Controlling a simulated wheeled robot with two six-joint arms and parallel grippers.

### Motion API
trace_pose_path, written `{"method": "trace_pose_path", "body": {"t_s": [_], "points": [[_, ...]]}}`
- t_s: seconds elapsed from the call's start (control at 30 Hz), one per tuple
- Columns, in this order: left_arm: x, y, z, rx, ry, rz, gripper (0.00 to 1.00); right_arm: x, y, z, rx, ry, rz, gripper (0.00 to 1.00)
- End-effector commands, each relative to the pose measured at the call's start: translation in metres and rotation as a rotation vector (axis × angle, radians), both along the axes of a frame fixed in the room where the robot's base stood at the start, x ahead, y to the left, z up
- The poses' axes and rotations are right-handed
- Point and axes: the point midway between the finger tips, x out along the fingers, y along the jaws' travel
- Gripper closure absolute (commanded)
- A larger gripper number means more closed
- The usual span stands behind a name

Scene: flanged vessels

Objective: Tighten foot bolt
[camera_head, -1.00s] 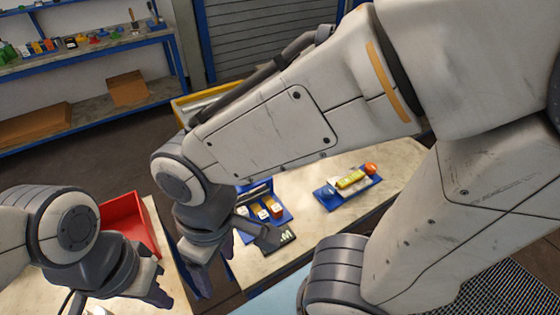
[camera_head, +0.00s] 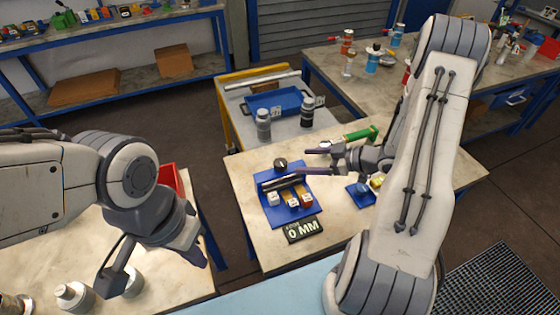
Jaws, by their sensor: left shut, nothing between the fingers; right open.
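No foot bolt can be made out. Silvery flanged cylinders stand on the lower-left table, one of them (camera_head: 75,297) near the bottom edge. My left gripper (camera_head: 198,252) is shut and empty, pointing down near that table's right edge. The tray holds dark rods (camera_head: 283,184), a black knob (camera_head: 280,164) and small white and red-topped pieces. A green-handled tool (camera_head: 360,134) shows behind my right gripper; its far end is hidden.
A red bin (camera_head: 170,178) is partly hidden by my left arm.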

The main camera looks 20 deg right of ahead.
Motion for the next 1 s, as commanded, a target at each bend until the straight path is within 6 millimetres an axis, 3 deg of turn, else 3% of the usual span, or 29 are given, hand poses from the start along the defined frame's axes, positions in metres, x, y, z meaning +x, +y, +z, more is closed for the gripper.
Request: {"method": "trace_pose_path", "body": {"t_s": [0.17, 0.6, 1.0], "points": [[0.000, 0.000, 0.003, 0.000, 0.000, 0.000, 1.00, -0.010, 0.001, 0.000, 0.081, -0.026, 0.015, 0.19], [0.000, 0.000, 0.023, 0.000, 0.000, 0.001, 1.00, 0.036, 0.053, -0.027, 0.081, -0.025, 0.020, 0.19], [0.000, 0.000, 0.029, 0.000, 0.000, 0.002, 1.00, 0.053, 0.069, -0.038, 0.078, -0.027, 0.015, 0.19]]}}
